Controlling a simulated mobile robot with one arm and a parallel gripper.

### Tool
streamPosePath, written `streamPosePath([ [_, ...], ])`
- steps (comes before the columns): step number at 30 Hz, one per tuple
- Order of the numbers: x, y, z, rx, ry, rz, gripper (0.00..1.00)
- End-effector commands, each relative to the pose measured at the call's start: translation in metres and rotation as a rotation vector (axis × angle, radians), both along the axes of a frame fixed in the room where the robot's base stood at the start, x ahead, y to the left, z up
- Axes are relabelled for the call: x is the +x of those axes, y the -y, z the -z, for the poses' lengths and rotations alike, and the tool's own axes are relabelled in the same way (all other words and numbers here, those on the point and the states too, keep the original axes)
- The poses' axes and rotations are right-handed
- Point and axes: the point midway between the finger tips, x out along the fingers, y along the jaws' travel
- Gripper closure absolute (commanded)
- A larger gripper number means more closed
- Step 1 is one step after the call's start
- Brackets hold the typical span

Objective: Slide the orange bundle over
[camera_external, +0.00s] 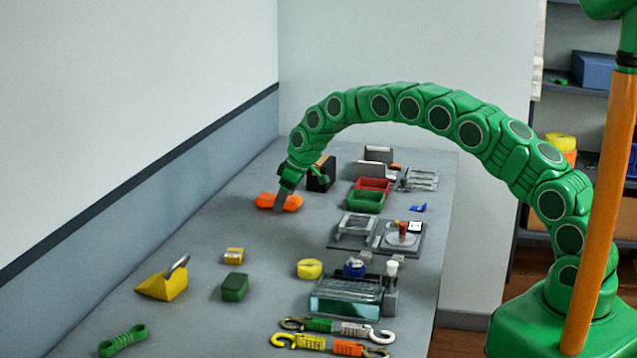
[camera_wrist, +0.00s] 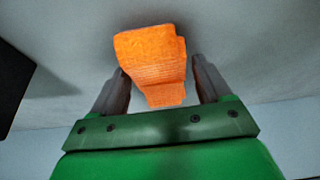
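The orange bundle (camera_external: 268,200) lies on the grey table, toward its far left side near the wall. In the wrist view the orange bundle (camera_wrist: 152,58) looks like a ribbed, folded strap. My gripper (camera_external: 281,206) reaches down to it from above, its fingers low beside or in front of the bundle. In the wrist view my gripper (camera_wrist: 160,72) is open, with the bundle's narrower near part between its grey fingers. Small gaps show on both sides there. Whether either fingertip touches the bundle's wider part is unclear.
A black box (camera_external: 320,175) stands right behind my gripper; a dark shape (camera_wrist: 12,90) shows at the wrist view's left. Red (camera_external: 373,184) and green (camera_external: 364,203) trays are to the right. A yellow wedge (camera_external: 160,286) and green block (camera_external: 235,288) lie nearer. Table left of the bundle is clear.

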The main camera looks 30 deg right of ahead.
Motion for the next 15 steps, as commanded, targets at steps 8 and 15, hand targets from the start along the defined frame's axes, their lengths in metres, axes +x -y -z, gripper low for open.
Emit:
streamPosePath([
  [8,0.0000,0.0000,-0.0004,0.000,0.000,0.000,0.67],
  [15,-0.0013,-0.0016,-0.0005,0.000,0.000,-0.001,0.77],
])
